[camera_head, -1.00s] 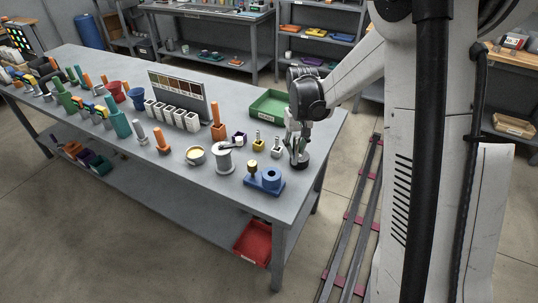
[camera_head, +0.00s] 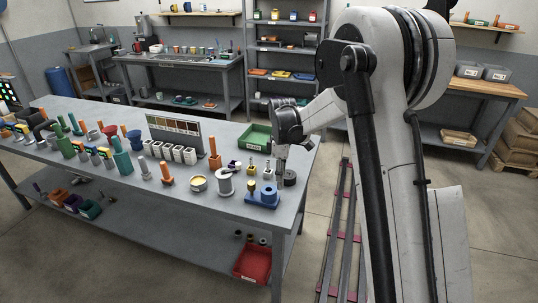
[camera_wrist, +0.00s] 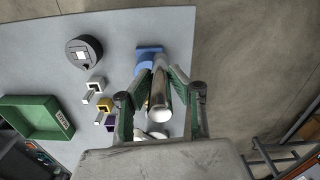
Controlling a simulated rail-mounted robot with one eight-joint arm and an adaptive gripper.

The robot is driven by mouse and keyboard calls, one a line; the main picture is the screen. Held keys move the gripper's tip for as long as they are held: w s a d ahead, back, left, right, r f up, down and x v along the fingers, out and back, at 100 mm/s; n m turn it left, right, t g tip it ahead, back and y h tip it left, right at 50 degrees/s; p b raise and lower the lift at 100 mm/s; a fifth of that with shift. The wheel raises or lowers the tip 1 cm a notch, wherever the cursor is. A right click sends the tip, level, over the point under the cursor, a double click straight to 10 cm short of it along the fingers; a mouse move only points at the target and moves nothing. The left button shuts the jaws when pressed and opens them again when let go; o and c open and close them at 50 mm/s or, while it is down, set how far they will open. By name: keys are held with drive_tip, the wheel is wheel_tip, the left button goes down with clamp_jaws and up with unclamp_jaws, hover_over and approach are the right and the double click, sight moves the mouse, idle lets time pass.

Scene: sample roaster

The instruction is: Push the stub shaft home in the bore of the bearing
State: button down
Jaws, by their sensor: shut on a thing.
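My gripper (camera_wrist: 160,100) is shut on the stub shaft (camera_wrist: 158,88), a silver cylinder held between its green-padded fingers. In the head view my gripper (camera_head: 281,165) hangs at the right end of the grey table. The bearing appears to be the blue ring (camera_head: 269,189) on a blue block, just left of and below my gripper there. In the wrist view a blue part (camera_wrist: 148,52) shows beyond the shaft, partly hidden by the shaft and fingers. The bore and the shaft's far end are hidden, so I cannot tell whether they touch.
A black disc (camera_head: 290,177) with a square recess stands close to the right, near the table edge. Small yellow and white square holders, a metal spool (camera_head: 225,180) and a green tray (camera_head: 256,137) stand nearby. A brass knob (camera_head: 250,186) is left of the ring.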

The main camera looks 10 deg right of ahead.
drive_tip(key=w+a+r+n+p, duration=0.2)
drive_tip(key=w+a+r+n, duration=0.1)
drive_tip(key=w+n, duration=0.2)
drive_tip(key=n, duration=0.2)
drive_tip(key=shift+n, duration=0.4)
drive_tip(key=shift+f, duration=0.1)
drive_tip(key=shift+f+b, duration=2.3)
drive_tip(key=shift+f, duration=0.55)
drive_tip(key=shift+b, duration=0.5)
drive_tip(key=shift+f, duration=0.15)
drive_tip(key=shift+f+b, duration=0.35)
